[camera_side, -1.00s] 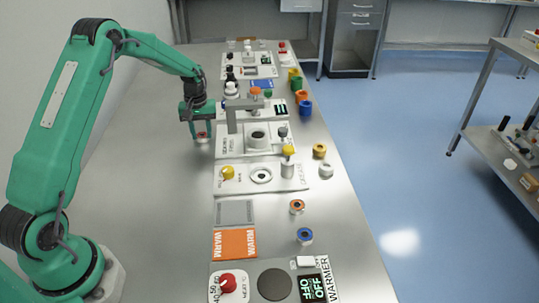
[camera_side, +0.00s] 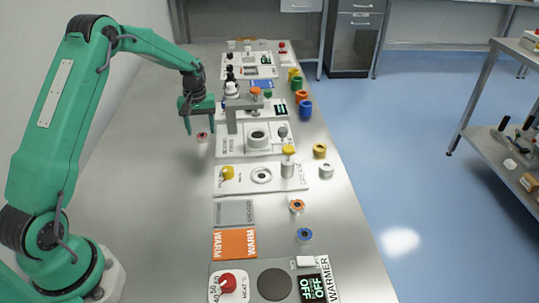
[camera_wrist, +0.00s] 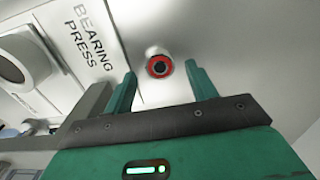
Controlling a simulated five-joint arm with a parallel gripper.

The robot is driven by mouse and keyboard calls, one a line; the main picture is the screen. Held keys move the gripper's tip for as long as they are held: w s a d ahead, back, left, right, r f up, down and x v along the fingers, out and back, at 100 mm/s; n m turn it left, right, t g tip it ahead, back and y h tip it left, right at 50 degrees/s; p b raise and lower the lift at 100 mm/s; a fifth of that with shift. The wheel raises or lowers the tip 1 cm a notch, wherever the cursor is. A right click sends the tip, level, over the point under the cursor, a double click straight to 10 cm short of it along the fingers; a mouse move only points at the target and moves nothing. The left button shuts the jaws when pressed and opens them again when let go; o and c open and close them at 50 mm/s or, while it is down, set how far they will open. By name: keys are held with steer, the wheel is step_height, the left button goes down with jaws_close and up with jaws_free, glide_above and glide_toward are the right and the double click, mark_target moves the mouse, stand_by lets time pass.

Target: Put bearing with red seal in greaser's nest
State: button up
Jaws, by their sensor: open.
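The bearing with the red seal (camera_side: 202,138) stands on the bare table left of the bearing press. In the wrist view it shows as a red ring with a dark centre (camera_wrist: 159,66). My gripper (camera_side: 199,122) is open just above it and empty. In the wrist view the bearing appears between the spread fingertips of my gripper (camera_wrist: 160,74), slightly beyond them. The greaser (camera_side: 240,187) is a white plate with a yellow knob, nearer the side camera. Its round nest (camera_side: 261,175) has a dark centre, and I see no bearing in it.
The bearing press (camera_side: 257,138), with its upright post, stands right of my gripper. Orange-ringed (camera_side: 297,206) and blue-ringed (camera_side: 304,235) bearings lie near the warmer (camera_side: 272,283). Coloured cups (camera_side: 304,108) line the right edge. The table's left strip is clear.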

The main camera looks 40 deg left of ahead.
mark_target(202, 136)
step_height(202, 136, up, 10)
stand_by(0.5)
steer(key=shift+r, duration=0.15)
stand_by(0.3)
